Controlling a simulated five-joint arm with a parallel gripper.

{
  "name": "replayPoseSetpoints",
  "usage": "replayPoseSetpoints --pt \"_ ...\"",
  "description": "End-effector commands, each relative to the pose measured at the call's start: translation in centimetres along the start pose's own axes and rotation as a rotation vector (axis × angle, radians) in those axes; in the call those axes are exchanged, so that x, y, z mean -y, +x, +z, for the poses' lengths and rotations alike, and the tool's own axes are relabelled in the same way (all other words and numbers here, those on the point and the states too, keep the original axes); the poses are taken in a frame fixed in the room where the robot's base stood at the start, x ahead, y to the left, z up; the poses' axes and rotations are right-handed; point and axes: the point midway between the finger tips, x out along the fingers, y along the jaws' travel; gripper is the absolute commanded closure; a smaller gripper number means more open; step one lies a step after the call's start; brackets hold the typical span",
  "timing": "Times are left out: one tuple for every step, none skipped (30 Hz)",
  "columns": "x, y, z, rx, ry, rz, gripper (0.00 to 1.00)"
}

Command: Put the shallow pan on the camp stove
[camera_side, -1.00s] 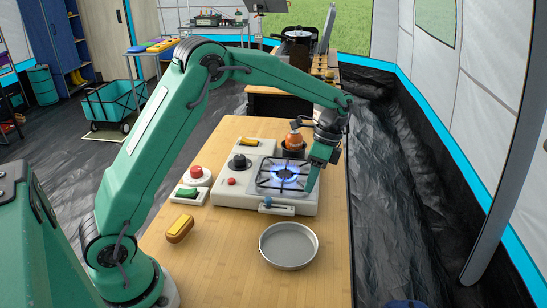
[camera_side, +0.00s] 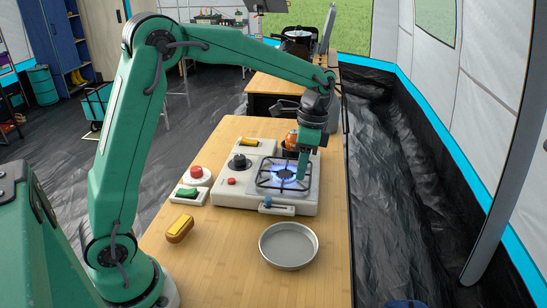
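The shallow pan (camera_side: 289,247) is a round grey metal dish lying upright and empty on the wooden table, near its right front. The camp stove (camera_side: 236,192) is a pale unit behind it, with a black grate (camera_side: 262,186) over a lit blue flame. Nothing sits on the grate. My gripper (camera_side: 303,176) points down over the right part of the burner, well behind the pan and apart from it. Its fingers are seen nearly edge-on, so I cannot tell how far apart they are or whether the tips touch the grate.
An orange-topped item (camera_side: 291,139) stands behind the burner, partly hidden by my gripper. The table (camera_side: 225,265) is bare around the pan.

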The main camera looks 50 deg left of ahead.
Motion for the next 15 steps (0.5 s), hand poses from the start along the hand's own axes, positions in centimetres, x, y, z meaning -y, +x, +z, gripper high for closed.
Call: replayPoseSetpoints --pt "-0.6 -0.9 0.8 -0.021 -0.028 -0.019 0.76" --pt "-0.9 -1.2 1.1 -0.032 -0.045 -0.029 0.76" --pt "-1.4 -1.7 1.6 -0.047 -0.068 -0.041 0.76" --pt "-1.7 -2.1 2.0 -0.058 -0.086 -0.05 0.76" --pt "-2.0 -2.4 2.4 -0.07 -0.102 -0.059 0.76" --pt "-2.5 -2.8 2.9 -0.086 -0.126 -0.071 0.76" --pt "-2.8 -3.1 3.3 -0.098 -0.143 -0.08 0.76" --pt "-3.2 -3.4 3.7 -0.11 -0.16 -0.088 0.76" --pt "-3.6 -3.7 4.2 -0.126 -0.183 -0.099 0.76" --pt "-4.0 -3.9 4.6 -0.138 -0.2 -0.107 0.76" --pt "-4.3 -4.1 5.0 -0.151 -0.217 -0.114 0.76" --pt "-4.8 -4.4 5.5 -0.168 -0.239 -0.125 0.76" --pt "-5.1 -4.6 5.9 -0.181 -0.257 -0.132 0.76" --pt "-5.5 -4.8 6.3 -0.194 -0.274 -0.139 0.76" --pt "-5.9 -5.0 6.8 -0.212 -0.296 -0.149 0.76"
